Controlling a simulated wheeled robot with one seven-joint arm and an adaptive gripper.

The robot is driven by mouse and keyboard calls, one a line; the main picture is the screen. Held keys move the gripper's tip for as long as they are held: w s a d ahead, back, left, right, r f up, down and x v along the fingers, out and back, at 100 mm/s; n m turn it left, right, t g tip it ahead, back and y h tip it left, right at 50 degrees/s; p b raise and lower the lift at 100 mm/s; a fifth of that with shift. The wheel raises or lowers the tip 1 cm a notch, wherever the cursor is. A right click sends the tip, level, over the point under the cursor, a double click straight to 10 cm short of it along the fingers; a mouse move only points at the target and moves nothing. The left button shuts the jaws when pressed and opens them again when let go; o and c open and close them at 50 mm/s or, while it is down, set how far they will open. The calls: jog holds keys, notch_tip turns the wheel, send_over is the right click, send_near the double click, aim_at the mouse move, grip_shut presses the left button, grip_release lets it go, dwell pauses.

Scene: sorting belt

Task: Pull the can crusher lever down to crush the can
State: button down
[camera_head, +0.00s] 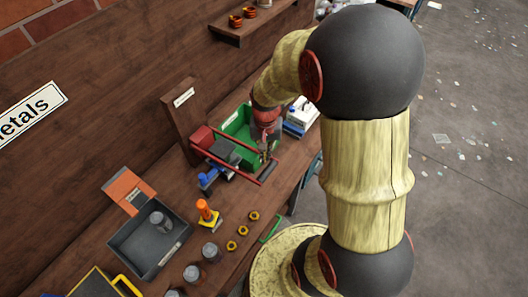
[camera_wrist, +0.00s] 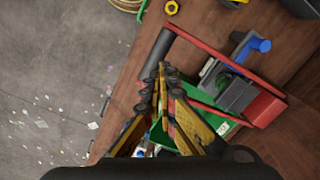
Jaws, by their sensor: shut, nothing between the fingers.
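The can crusher (camera_head: 222,150) stands on the wooden bench, with a grey body, a red block and a blue part. Its red U-shaped lever (camera_head: 232,166) ends in a black crossbar handle (camera_head: 268,172) sticking out toward the bench's front edge. In the wrist view, the crusher (camera_wrist: 240,92) is at right and the black handle (camera_wrist: 156,52) is near the fingertips. My gripper (camera_head: 263,154) is shut and empty beside the handle; its fingertips also show in the wrist view (camera_wrist: 163,72). A small green patch shows inside the crusher; I cannot tell whether it is a can.
A green bin (camera_head: 237,121) stands right behind the crusher, close to my gripper. A dark grey tray (camera_head: 140,262) with a can, an orange-topped object (camera_head: 206,213), yellow nuts (camera_head: 243,230) and grey cans (camera_head: 210,251) occupy the near bench. Open floor lies beyond the front edge.

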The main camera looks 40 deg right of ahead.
aim_at(270, 170)
jog(key=shift+s+d+f+b, duration=0.15)
jog(key=shift+f+b, duration=0.2)
jog(key=shift+f, duration=0.25)
jog(key=shift+s+d+f+b, duration=0.1)
jog(key=shift+s+f+b, duration=0.15)
jog(key=shift+f, duration=0.3)
jog(key=shift+s+d+f+b, duration=0.1)
jog(key=shift+f+b, duration=0.3)
jog(key=shift+f, duration=0.2)
jog(key=shift+f, duration=0.1)
jog(key=shift+s+f+b, duration=0.15)
jog(key=shift+f+b, duration=0.55)
jog(key=shift+f, duration=0.3)
jog(key=shift+s+f+b, duration=0.1)
jog(key=shift+f+b, duration=0.6)
jog(key=shift+f, duration=0.3)
jog(key=shift+f+b, duration=0.35)
jog(key=shift+f, duration=0.25)
jog(key=shift+s+f+b, duration=0.15)
jog(key=shift+f+b, duration=1.05)
jog(key=shift+f, duration=0.6)
